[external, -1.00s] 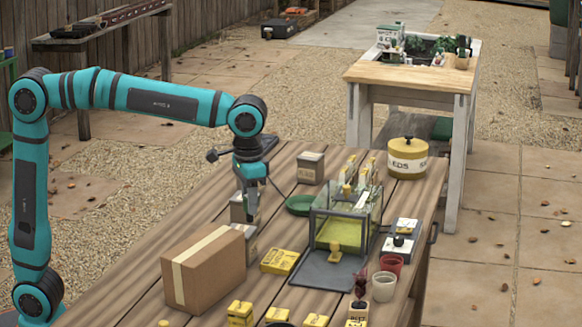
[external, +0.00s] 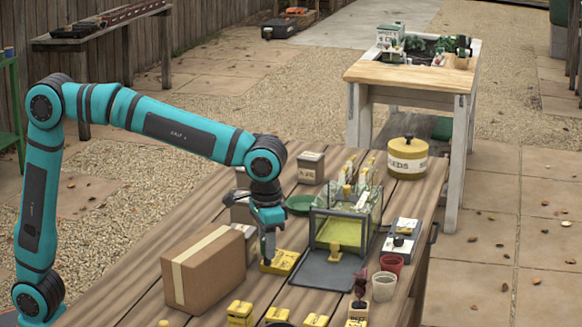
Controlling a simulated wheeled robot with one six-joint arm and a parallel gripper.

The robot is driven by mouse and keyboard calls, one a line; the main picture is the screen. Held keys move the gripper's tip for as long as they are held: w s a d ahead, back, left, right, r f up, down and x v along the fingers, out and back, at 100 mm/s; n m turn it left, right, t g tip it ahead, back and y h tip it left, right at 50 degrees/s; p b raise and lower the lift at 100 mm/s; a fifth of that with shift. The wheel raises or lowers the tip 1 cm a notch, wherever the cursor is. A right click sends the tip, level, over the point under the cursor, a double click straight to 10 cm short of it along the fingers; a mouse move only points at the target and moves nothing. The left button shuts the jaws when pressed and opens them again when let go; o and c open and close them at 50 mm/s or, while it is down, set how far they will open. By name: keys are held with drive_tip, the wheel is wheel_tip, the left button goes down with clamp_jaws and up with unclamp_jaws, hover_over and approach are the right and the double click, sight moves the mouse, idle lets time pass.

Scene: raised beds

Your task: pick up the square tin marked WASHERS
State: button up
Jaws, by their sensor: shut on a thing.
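A flat, square yellow tin (external: 284,261) with dark print lies on the plank table, right of the cardboard box; its lettering is too small to read. My gripper (external: 268,258) points down with its fingers at the left part of this tin and is shut on it. The tin appears still level at the table top. The fingers hide part of its left side. Grey square tins stand behind, one upright (external: 311,168) and others (external: 242,206) partly hidden by my arm. I cannot read WASHERS on any of them.
A cardboard box (external: 203,270) stands close left of my gripper. A glass case (external: 345,215) and a dark grey mat (external: 327,272) are close right. Several small yellow pieces (external: 240,313) lie in front. Pots (external: 384,286) and a yellow SEEDS tin (external: 407,158) stand further right.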

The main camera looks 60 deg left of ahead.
drive_tip(key=shift+f, duration=1.7)
drive_tip(key=shift+f, duration=0.15)
drive_tip(key=o, duration=0.9)
drive_tip(key=shift+o, duration=0.2)
wheel_tip(320, 180, up, 12)
drive_tip(key=shift+f, duration=0.1)
drive_tip(key=shift+r, duration=0.25)
